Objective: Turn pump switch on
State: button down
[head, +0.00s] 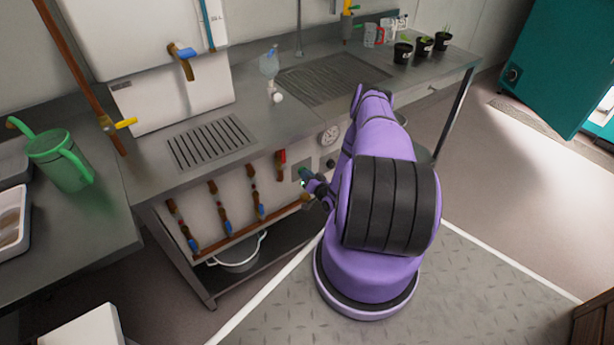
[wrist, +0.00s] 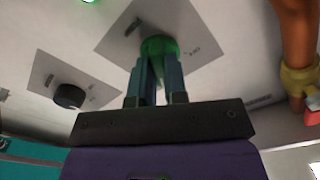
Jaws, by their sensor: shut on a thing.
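The pump switch appears to be a green knob (wrist: 162,46) on a square grey plate (wrist: 125,20) set in the light front panel. In the wrist view both fingers of my gripper (wrist: 155,78) are closed around this knob, one on each side. The printing on the plate is too small to read, and the fingers hide part of the knob. In the head view my gripper (head: 305,180) is at the bench's front panel, and the plate (head: 298,173) shows just behind it. The knob itself is mostly hidden there.
A black knob (wrist: 69,96) sits on a second plate beside it. A lit green lamp (wrist: 89,1) is at the wrist view's top edge. An orange pipe with a yellow fitting (wrist: 298,78) is close on the right. A gauge (head: 328,135) and blue-handled valves (head: 228,228) line the front.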

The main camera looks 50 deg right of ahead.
jog(key=shift+m, duration=1.2)
jog(key=shift+s, duration=0.1)
jog(key=c, duration=1.1)
grip_release()
jog(key=shift+c, duration=0.2)
jog(key=v, duration=1)
jog(key=shift+s, duration=0.35)
